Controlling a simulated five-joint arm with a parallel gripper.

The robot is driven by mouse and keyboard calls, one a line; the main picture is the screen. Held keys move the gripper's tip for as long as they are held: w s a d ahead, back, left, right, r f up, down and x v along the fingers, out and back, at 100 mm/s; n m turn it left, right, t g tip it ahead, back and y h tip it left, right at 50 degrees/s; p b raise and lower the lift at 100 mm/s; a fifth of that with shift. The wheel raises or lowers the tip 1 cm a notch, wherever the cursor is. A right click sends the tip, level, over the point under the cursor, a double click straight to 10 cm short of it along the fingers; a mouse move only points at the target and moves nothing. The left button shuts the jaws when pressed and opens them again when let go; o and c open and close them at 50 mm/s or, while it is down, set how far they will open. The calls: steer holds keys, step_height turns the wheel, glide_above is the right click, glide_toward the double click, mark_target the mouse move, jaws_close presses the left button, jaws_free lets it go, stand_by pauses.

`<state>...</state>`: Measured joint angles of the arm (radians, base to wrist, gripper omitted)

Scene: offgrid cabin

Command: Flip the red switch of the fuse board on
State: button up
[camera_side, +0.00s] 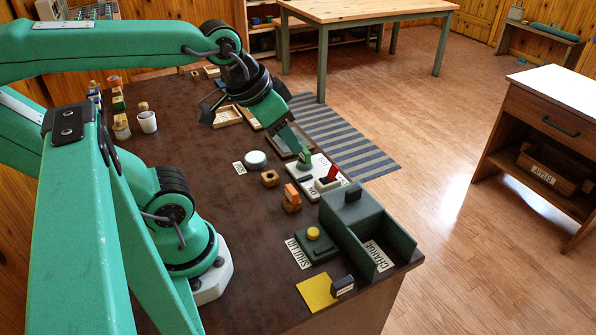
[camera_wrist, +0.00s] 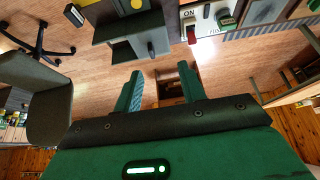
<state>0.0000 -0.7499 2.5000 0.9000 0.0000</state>
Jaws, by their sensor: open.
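An ON label is printed on the board on the near side of the red switch. The red lever looks tilted toward the far right, away from that label.
Small wooden trays (camera_side: 226,116) lie behind.

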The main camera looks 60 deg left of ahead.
steer(key=c, duration=0.7)
steer(key=shift+w+r, duration=0.1)
steer(key=shift+w, duration=0.1)
jaws_close()
steer(key=w+a+g, duration=0.4)
steer(key=w, duration=1)
steer(key=w+a+f+g, duration=0.2)
steer(key=w+a+f, duration=0.3)
steer(key=w+f, duration=0.5)
steer(key=shift+f+g, duration=0.3)
steer(key=shift+f, duration=0.1)
steer(key=shift+w+a, duration=0.1)
